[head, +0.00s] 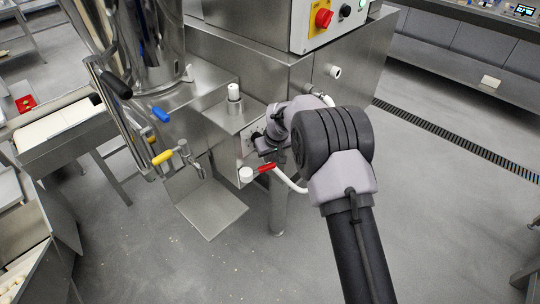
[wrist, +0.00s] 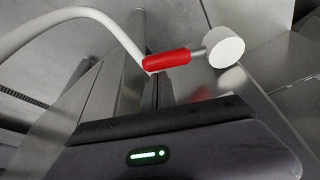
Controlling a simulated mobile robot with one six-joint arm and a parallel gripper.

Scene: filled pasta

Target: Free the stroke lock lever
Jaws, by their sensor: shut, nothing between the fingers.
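The lever nearest my gripper has a red grip (head: 267,168) and a white round hub (head: 246,174), on the front of a steel machine box. No label shows that it is the stroke lock lever. In the wrist view the red grip (wrist: 167,60) lies almost level, joined by a short metal rod to the white hub (wrist: 227,52). My gripper (wrist: 156,80) is shut and empty, its narrow fingertips just below the left end of the red grip. I cannot tell whether they touch it. In the head view my gripper (head: 264,150) is largely hidden by my wrist.
A white hose (head: 288,181) curves close beside the red grip. Levers with yellow (head: 162,157), blue (head: 160,114) and black (head: 116,85) grips are to the left. A steel plate (head: 211,208) juts out below. A control box (head: 325,20) is above.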

